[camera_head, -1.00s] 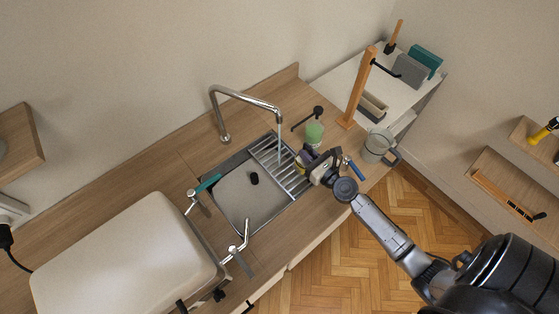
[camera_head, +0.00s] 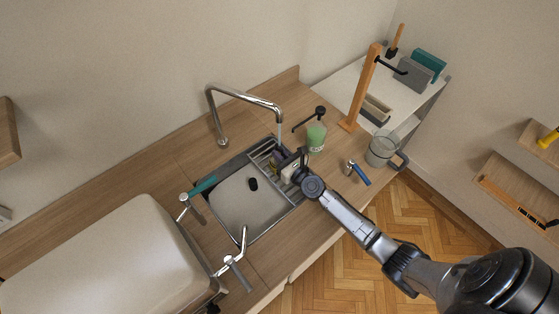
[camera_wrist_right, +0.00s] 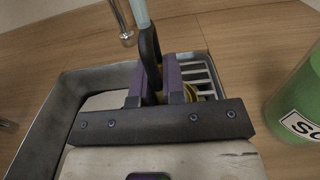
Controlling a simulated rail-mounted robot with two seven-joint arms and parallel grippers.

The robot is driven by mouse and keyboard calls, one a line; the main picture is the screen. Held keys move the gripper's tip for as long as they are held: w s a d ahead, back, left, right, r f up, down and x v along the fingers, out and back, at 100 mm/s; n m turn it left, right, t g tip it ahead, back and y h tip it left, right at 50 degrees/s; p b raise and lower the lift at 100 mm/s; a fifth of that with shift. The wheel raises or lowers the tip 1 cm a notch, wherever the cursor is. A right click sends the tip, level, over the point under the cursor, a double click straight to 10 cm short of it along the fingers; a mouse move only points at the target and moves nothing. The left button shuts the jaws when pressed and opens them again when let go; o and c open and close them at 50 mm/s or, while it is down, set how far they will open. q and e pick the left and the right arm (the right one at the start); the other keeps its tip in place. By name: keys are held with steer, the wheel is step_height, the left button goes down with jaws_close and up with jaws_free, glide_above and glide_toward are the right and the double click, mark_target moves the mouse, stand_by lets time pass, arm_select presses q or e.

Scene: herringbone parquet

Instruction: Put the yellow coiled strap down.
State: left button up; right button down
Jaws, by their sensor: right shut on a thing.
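My right gripper (camera_head: 279,160) reaches in from the right and is over the slatted rack side of the sink. In the right wrist view its purple fingers (camera_wrist_right: 158,78) are close together, shut on the yellow coiled strap. Only a small yellow edge of the strap (camera_wrist_right: 190,93) shows beside and behind the fingers; the rest is hidden. The slats (camera_wrist_right: 206,80) lie just beyond it, and I cannot tell whether the strap touches them. My left gripper is not in view.
The sink basin (camera_head: 246,208) holds a small black object (camera_head: 253,184). The tap (camera_head: 243,94) arches close to the gripper. A green container (camera_head: 316,138), blue-handled tool (camera_head: 358,172) and glass jug (camera_head: 381,150) stand to the right. Counter between them is clear.

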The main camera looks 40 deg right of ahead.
step_height(320, 180, down, 3)
steer(key=shift+r+b, duration=0.15)
steer(key=shift+b, duration=0.65)
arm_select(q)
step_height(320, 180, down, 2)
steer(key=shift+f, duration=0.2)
arm_select(e)
steer(key=shift+r, duration=0.1)
steer(key=shift+f, duration=0.3)
steer(key=c, duration=1.2)
jaws_free()
steer(key=shift+r, duration=0.1)
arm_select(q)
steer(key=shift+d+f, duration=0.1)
